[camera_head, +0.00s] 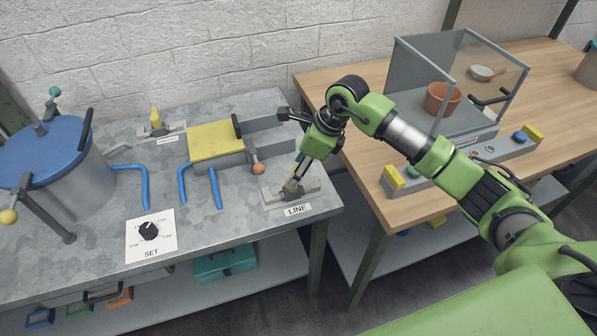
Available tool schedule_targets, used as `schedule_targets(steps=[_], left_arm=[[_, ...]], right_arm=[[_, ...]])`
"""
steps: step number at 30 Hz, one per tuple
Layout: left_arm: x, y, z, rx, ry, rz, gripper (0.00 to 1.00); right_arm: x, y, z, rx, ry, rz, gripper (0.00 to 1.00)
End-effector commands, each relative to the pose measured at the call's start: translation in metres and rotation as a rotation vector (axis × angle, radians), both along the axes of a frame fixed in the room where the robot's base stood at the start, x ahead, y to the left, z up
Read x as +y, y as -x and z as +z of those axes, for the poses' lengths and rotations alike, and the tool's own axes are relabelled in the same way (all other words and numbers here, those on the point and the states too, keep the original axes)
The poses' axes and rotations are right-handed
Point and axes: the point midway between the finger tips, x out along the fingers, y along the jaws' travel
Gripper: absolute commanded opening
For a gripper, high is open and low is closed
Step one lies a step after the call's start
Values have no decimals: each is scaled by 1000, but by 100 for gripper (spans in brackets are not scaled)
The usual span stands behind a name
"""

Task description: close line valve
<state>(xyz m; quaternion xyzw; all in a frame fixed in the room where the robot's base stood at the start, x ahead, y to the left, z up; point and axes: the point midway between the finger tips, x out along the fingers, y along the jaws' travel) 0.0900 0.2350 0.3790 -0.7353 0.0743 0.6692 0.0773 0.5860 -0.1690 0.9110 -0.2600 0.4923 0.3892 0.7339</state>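The line valve (308,188) sits on a small grey plate near the right front of the metal table, above a label reading LINE (297,210). A small yellowish part shows at its middle, but the handle is mostly hidden by my gripper. My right gripper (293,182) reaches down from above with its fingertips at the valve. The fingers are small and overlap the valve, so I cannot tell whether they are shut on it or only touch it. My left gripper is not in view.
A second valve with a yellow handle (156,118) stands at the back. A blue-lidded pot (85,175), blue pipes (146,187), a yellow-topped block (213,141) and a SET dial (149,231) share the table. A wooden table (345,95) with a clear-walled box stands right.

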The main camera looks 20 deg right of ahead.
Motion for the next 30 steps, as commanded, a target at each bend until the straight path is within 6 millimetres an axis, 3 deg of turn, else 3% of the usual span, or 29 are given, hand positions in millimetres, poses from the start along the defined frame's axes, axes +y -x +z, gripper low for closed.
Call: schedule_targets(steps=[3,15,30], left_arm=[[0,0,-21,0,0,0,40],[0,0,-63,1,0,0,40],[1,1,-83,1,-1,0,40]], right_arm=[[-4,-9,-1,-19,6,78,32],[4,-16,0,-17,5,407,32],[11,-18,5,-19,4,622,32]])
